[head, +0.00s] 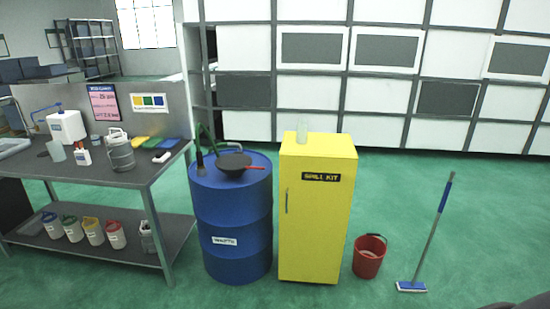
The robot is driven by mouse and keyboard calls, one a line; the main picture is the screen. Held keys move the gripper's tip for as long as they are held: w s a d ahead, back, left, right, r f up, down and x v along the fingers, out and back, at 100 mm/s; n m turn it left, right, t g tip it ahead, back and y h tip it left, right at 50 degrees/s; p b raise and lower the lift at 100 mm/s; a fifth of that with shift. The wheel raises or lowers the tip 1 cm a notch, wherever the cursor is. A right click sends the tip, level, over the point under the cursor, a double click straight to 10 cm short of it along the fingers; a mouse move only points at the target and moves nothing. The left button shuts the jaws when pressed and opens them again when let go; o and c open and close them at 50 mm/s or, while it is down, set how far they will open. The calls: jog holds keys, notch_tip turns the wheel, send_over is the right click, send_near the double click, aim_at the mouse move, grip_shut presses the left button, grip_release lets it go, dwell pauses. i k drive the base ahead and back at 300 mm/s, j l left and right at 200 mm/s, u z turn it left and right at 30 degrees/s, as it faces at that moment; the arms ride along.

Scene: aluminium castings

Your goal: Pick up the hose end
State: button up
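A blue drum (232,215) with a white label stands on the floor between the workbench and a yellow cabinet. On its top left edge, a slim dark upright piece (200,163) stands beside a green hose-like curve (211,140). The dark piece looks like a hose end or pump part, but it is too small to tell which. A dark funnel or pan (234,161) sits on the drum top, with a red handle-like piece (255,168) at its right. My gripper is not in view.
The yellow spill-kit cabinet (318,225) carries a clear bottle (302,131) on top. A red bucket (369,260) and an upright mop (432,235) stand to its right. The crowded workbench (125,178) is at the left. Green floor in front is mostly clear.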

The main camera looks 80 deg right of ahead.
aim_at(201, 166)
jog(key=z, duration=2.25)
jog(key=u, duration=0.6)
jog(key=l+u, duration=0.1)
jog(key=u, duration=2.2)
jog(key=k+u, duration=0.1)
jog(key=u, duration=1.65)
jog(key=z, duration=4.55)
jog(key=i+j, duration=0.25)
jog(key=i, duration=0.25)
jog(key=i+j+z, duration=0.15)
jog(key=i, duration=0.35)
jog(key=i+j, duration=0.4)
jog(key=i+l+z, duration=0.05)
jog(key=i, duration=0.05)
